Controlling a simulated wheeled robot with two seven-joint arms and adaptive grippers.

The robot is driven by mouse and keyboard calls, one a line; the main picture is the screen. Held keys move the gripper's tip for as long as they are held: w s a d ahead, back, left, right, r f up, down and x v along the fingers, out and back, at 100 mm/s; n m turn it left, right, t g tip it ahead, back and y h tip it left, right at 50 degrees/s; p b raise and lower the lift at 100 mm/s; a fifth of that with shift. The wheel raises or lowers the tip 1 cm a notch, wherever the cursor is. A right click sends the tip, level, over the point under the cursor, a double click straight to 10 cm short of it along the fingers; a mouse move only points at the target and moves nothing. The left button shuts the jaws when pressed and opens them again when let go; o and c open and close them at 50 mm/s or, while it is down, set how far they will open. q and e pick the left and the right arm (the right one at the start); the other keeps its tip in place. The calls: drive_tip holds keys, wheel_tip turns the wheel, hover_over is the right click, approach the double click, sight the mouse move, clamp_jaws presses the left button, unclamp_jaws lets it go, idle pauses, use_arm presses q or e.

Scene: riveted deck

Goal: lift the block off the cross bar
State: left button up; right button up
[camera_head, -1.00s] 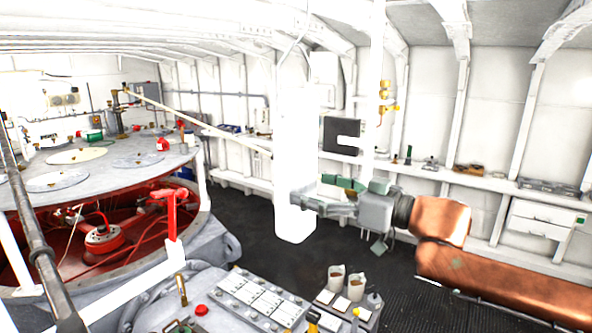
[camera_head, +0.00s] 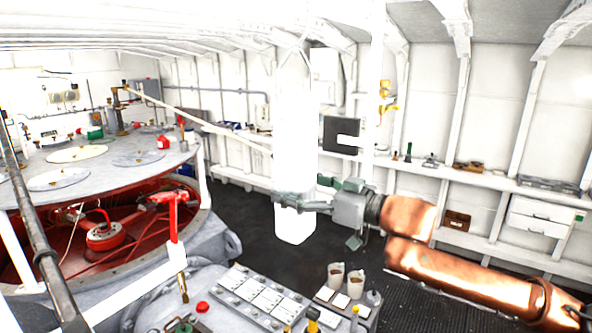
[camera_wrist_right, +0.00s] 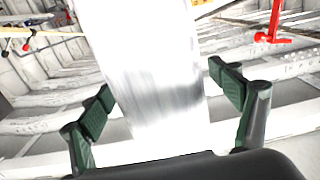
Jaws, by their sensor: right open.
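A tall, overexposed white block-like column (camera_head: 295,130) stands in the middle of the head view, its lower end above the dark floor. I cannot tell whether this is the block or a fixed post. My right gripper (camera_head: 285,201) is at its lower part, with the fingers overlapping it in the picture. In the right wrist view a blurred white slab (camera_wrist_right: 155,85) lies between the two open green-padded fingers (camera_wrist_right: 168,97), with gaps on both sides. No cross bar can be made out clearly. My left gripper is not in view.
A large round grey housing (camera_head: 60,165) with red machinery is at the left. A grey control panel (camera_head: 255,297) and a small stand with two cups (camera_head: 346,278) are at the bottom. A shelf (camera_head: 480,178) runs along the right wall. Dark floor lies between.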

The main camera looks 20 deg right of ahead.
drive_tip(key=c, duration=1.9)
drive_tip(key=shift+r, duration=0.15)
drive_tip(key=shift+c, duration=0.6)
